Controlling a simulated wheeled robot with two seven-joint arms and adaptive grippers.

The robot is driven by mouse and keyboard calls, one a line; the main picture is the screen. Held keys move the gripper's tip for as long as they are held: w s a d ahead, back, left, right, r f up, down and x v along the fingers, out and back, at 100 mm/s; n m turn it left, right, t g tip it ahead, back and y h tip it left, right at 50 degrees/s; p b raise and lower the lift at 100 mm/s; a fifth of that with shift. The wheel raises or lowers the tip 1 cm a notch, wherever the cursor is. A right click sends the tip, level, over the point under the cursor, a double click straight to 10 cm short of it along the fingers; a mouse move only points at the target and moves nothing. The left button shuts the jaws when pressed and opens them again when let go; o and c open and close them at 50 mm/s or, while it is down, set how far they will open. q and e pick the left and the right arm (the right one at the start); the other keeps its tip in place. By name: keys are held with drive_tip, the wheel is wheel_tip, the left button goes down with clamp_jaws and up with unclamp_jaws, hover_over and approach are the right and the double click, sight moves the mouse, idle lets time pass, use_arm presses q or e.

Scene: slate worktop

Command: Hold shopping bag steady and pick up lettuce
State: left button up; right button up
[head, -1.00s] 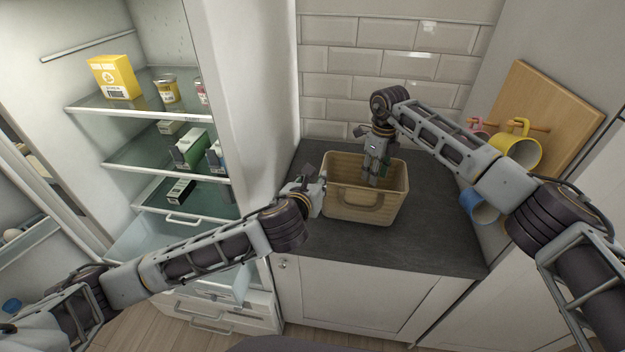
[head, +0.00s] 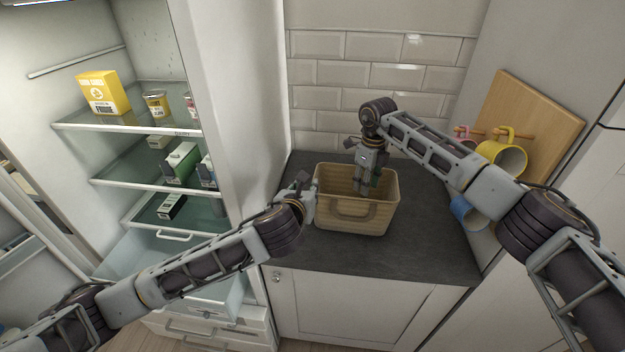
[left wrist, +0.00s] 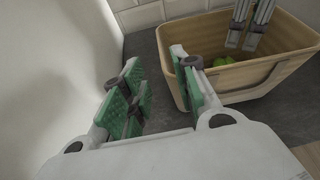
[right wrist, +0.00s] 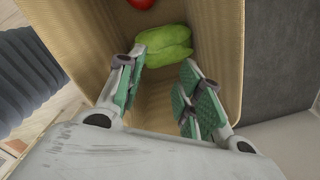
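The shopping bag (head: 345,222) is a tan, open-topped, basket-like bag standing upright on the slate worktop. The lettuce (right wrist: 166,47) is a light green head inside it, just beyond my right fingertips in the right wrist view. It also shows in the left wrist view (left wrist: 222,62). My right gripper (right wrist: 166,75) points down into the bag, open and empty, its fingers apart. My left gripper (left wrist: 160,72) is open at the bag's left side. Its right finger overlaps the bag and its left finger is outside; I cannot tell whether either touches the wall.
A red item (right wrist: 141,3) lies in the bag beside the lettuce. An open fridge with shelved cartons (head: 182,160) and a yellow box (head: 103,92) stands left. Mugs (head: 502,155) hang on a wooden board (head: 535,110) at right. The worktop (head: 425,245) right of the bag is clear.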

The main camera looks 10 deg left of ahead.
use_arm(q)
drive_tip(key=shift+x, duration=6.2)
clamp_jaws()
